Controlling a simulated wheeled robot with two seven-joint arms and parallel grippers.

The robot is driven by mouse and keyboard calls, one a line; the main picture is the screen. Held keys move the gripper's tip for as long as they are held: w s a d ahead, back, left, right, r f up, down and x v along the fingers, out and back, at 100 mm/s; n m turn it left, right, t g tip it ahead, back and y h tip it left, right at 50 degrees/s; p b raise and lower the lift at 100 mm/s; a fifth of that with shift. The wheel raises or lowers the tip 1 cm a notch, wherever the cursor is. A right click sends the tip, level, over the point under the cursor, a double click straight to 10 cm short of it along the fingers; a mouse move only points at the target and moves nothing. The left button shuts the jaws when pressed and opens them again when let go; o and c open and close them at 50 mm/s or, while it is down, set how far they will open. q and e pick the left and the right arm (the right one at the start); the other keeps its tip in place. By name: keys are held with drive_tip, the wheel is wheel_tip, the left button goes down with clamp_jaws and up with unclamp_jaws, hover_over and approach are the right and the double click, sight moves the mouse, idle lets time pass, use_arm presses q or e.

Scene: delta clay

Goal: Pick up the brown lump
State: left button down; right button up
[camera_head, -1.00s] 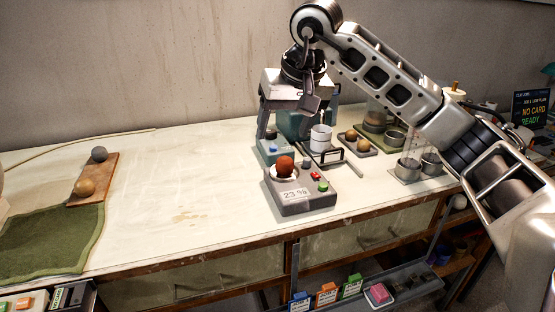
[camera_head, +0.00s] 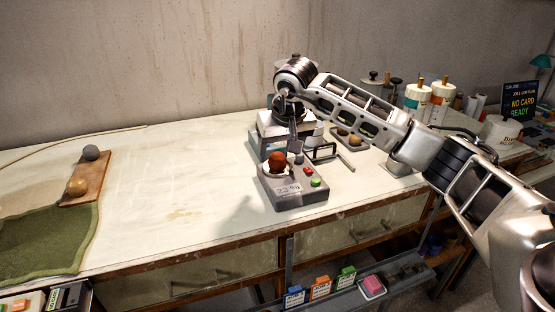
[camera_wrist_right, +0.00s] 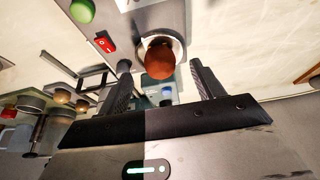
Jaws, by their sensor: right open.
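A reddish-brown lump (camera_head: 276,162) sits in the pale dish of a grey scale (camera_head: 297,195) on the bench. The scale has red and green buttons and a lit number display. In the right wrist view the lump (camera_wrist_right: 160,60) shows between and just beyond the two dark fingers of my right gripper (camera_wrist_right: 162,70). The fingers are apart, with nothing held. In the head view my right gripper (camera_head: 293,138) hangs just behind and above the scale, its fingers partly hidden. My left gripper is not in view.
A black-handled rack (camera_head: 325,152) and a tray with tan lumps stand right of the scale. The bench's middle left is clear.

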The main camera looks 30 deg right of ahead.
sight(278, 155)
drive_tip(key=shift+x, duration=1.55)
drive_tip(key=shift+r, duration=0.1)
drive_tip(key=c, duration=1.1)
drive_tip(key=shift+c, duration=0.5)
drive_tip(key=shift+r, duration=0.1)
